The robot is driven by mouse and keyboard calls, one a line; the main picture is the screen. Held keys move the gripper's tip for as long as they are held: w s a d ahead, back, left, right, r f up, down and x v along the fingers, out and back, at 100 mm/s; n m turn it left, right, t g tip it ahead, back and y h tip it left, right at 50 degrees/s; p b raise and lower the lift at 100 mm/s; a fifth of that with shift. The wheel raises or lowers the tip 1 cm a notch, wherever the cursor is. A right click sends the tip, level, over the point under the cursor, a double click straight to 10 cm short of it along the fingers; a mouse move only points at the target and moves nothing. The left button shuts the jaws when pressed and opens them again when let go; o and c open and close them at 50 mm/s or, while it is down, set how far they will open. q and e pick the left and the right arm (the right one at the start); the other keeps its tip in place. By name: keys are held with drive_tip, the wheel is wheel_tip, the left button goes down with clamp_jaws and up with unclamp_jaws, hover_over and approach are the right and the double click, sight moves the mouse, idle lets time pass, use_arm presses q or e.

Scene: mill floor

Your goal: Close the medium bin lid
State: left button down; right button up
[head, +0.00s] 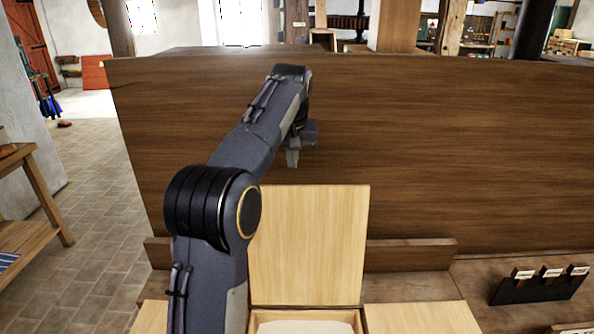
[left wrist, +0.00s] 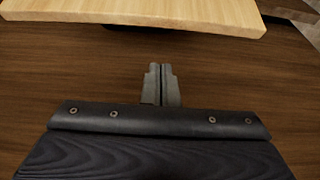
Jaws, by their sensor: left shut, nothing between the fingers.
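The open bin lid (head: 310,245), a pale wooden panel, stands raised above the middle bin (head: 352,318), whose opening shows a whitish content at the bottom edge of the head view. In the left wrist view the pale wooden panel (left wrist: 150,17) crosses the top, most likely this lid. My left gripper (head: 293,158) is just above the lid's upper edge in the head view, in front of dark wood. Its fingers (left wrist: 161,84) are shut and empty, with a visible gap to the pale panel. My right gripper is in neither view.
Pale closed lids lie left (head: 150,318) and right (head: 425,318) of the open bin. A tall dark wooden panel (head: 450,150) stands behind. A dark rack with small labels (head: 540,289) sits at right. A wooden table (head: 30,210) stands at far left.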

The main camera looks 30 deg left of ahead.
use_arm(q)
drive_tip(key=x, duration=0.9)
drive_tip(key=shift+a+f, duration=0.1)
drive_tip(key=shift+f, duration=0.1)
drive_tip(key=shift+s, duration=0.15)
